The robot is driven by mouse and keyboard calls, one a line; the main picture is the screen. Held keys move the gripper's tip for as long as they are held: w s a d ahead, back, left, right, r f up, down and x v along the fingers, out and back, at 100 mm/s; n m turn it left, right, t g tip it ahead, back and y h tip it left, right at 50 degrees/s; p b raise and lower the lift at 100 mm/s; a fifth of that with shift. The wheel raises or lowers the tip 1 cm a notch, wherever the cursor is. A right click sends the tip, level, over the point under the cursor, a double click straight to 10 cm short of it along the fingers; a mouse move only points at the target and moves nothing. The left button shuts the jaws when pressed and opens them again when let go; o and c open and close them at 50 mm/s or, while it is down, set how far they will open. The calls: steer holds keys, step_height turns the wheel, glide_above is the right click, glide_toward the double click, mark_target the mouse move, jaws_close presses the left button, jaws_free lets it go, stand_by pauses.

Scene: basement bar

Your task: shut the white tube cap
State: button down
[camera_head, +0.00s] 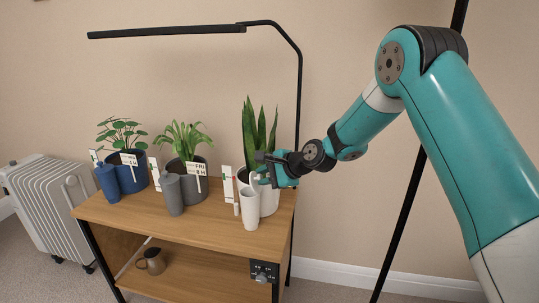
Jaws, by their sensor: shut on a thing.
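The white tube (250,211) stands upright at the right front of the wooden shelf top, in front of the white plant pot. Its white cap (255,180) stands up at the top of the tube, at an angle rather than flat over the mouth. My gripper (262,168) reaches in from the right, just above the tube, with its fingers at the cap. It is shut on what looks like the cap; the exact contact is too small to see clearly.
A grey tube (172,194) and a blue tube (108,183) stand to the left, before potted plants. A snake plant (258,132) rises close behind my gripper. A black lamp (165,32) hangs above. White label cards (227,184) stand just left of the white tube.

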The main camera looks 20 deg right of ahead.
mark_target(252, 174)
steer(key=a+h+p, duration=0.1)
steer(key=p, duration=0.1)
steer(key=r+g+h+p, duration=0.1)
steer(key=p, duration=0.2)
steer(key=shift+w+a+r+g, duration=0.15)
steer(key=shift+w+a+g, duration=0.15)
steer(key=shift+w+a, duration=0.1)
steer(key=h+p, duration=0.1)
steer(key=a+g+h+p, duration=0.1)
steer(key=p, duration=0.1)
steer(key=shift+w+a+f+n, duration=0.1)
steer(key=shift+w+f+n, duration=0.25)
steer(key=shift+w+n, duration=0.05)
steer(key=shift+w+a+f+g+h+p, duration=0.2)
steer(key=shift+a+f+g+h+p, duration=0.15)
steer(key=shift+g+h+p, duration=0.45)
steer(key=shift+w+a+f+n+g+h+b, duration=0.25)
steer(key=shift+f+g+h, duration=0.2)
steer(key=shift+h, duration=0.4)
steer(key=shift+w+a+f+n+g+h+b, duration=0.1)
steer(key=shift+a+f+g+h+b, duration=0.25)
steer(key=shift+h, duration=0.55)
steer(key=shift+w+a+f+n+g+h+b, duration=0.2)
steer(key=shift+a+f+g+h, duration=0.25)
steer(key=shift+h, duration=0.4)
steer(key=shift+d, duration=0.1)
steer(key=c, duration=1.1)
jaws_free()
steer(key=shift+o, duration=0.6)
